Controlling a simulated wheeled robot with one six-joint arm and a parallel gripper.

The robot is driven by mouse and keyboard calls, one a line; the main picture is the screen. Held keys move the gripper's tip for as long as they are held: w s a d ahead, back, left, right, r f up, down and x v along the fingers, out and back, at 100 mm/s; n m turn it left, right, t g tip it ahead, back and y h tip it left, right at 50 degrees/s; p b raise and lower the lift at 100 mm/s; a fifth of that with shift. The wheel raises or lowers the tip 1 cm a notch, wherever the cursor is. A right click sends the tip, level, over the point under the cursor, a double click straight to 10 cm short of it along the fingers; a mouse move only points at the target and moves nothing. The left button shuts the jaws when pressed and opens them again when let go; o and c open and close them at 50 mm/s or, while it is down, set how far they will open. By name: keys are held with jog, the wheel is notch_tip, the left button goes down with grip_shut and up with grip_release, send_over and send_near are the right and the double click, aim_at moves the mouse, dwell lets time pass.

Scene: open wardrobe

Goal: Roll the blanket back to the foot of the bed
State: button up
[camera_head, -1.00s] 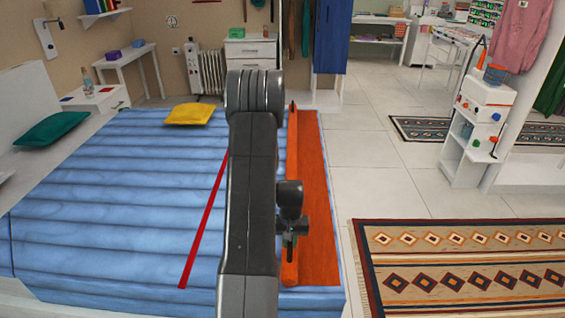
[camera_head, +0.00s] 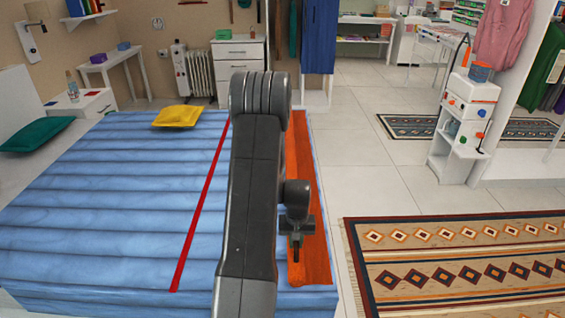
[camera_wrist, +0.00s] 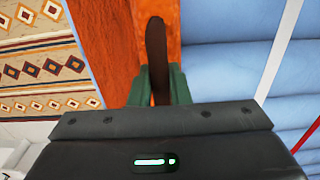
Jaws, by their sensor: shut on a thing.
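The orange blanket (camera_head: 304,150) lies as a narrow strip along the right end of the blue bed (camera_head: 110,225), with a raised edge or roll along its left side. Its near end shows below my gripper. My gripper (camera_head: 296,252) is shut on the blanket at this left edge, low over the bed. In the wrist view the fingers (camera_wrist: 158,85) are at the orange blanket (camera_wrist: 105,40), with a dark brown piece between or in front of them. The exact grip is partly hidden. My arm hides the far part of the roll's left side.
A red line (camera_head: 200,220) crosses the bed left of my arm. A yellow cushion (camera_head: 178,116) and a green cushion (camera_head: 38,134) lie toward the far left. Right of the bed are open floor, a patterned rug (camera_head: 455,262) and a white shelf unit (camera_head: 462,125).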

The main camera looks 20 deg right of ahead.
jog(key=shift+s+d+b, duration=0.1)
jog(key=shift+s+d, duration=0.15)
jog(key=shift+d, duration=0.65)
jog(key=shift+s+d+b, duration=0.1)
jog(key=shift+s+d, duration=0.2)
jog(key=shift+d, duration=0.65)
jog(key=shift+s+d+b, duration=0.1)
jog(key=shift+s+d, duration=0.15)
jog(key=shift+d, duration=0.65)
jog(key=o, duration=1)
jog(key=shift+o, duration=0.2)
jog(key=shift+r, duration=0.1)
notch_tip(320, 180, up, 8)
jog(key=p, duration=0.4)
jog(key=shift+p, duration=0.3)
jog(key=shift+f, duration=0.2)
